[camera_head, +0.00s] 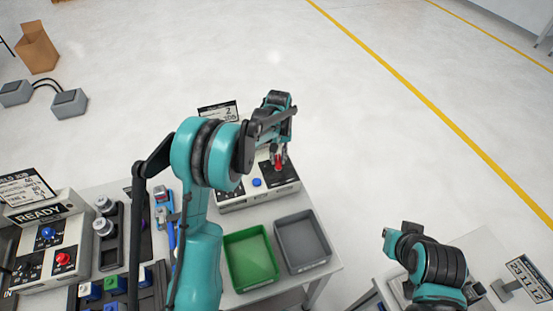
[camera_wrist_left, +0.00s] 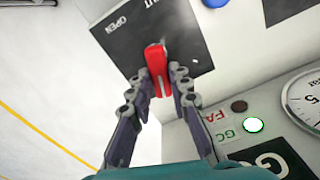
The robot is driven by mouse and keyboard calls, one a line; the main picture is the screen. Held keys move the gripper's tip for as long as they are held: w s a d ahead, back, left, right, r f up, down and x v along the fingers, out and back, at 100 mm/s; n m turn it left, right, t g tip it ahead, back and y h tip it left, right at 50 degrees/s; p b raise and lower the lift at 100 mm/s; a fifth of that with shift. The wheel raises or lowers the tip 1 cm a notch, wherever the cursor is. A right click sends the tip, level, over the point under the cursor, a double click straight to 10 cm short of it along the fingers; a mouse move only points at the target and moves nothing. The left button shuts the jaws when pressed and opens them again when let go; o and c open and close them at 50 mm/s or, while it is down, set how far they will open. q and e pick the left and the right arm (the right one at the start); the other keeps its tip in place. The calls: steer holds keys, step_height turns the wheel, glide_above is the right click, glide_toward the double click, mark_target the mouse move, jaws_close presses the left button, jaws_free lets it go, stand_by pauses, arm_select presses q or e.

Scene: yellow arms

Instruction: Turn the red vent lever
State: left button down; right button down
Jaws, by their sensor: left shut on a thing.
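The red vent lever (camera_wrist_left: 156,66) stands on a dark plate (camera_wrist_left: 125,38) with an "OPEN" label and a second, partly cut-off label in the left wrist view. In the head view the lever (camera_head: 279,165) shows as a small red piece on the grey-white box, mostly covered by the fingers. My left gripper (camera_wrist_left: 160,88) is shut on the lever, with one finger on each side of it. It also shows in the head view (camera_head: 279,156), reaching down from above. My right arm shows at the lower right of the head view, but I cannot make out its gripper.
A blue button (camera_head: 257,183) is beside the lever. Green (camera_head: 250,258) and grey (camera_head: 302,241) bins stand in front. A gauge (camera_wrist_left: 306,102), a lit green-white lamp (camera_wrist_left: 253,124) and a dark lamp (camera_wrist_left: 239,106) are near the gripper. A "READY" box (camera_head: 42,214) stands left.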

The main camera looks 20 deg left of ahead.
arm_select(q)
steer(key=m, duration=0.2)
steer(key=d+m+b, duration=0.1)
steer(key=m, duration=0.2)
steer(key=shift+m, duration=0.4)
stand_by(0.3)
steer(key=c, duration=1.4)
jaws_free()
step_height(320, 180, up, 12)
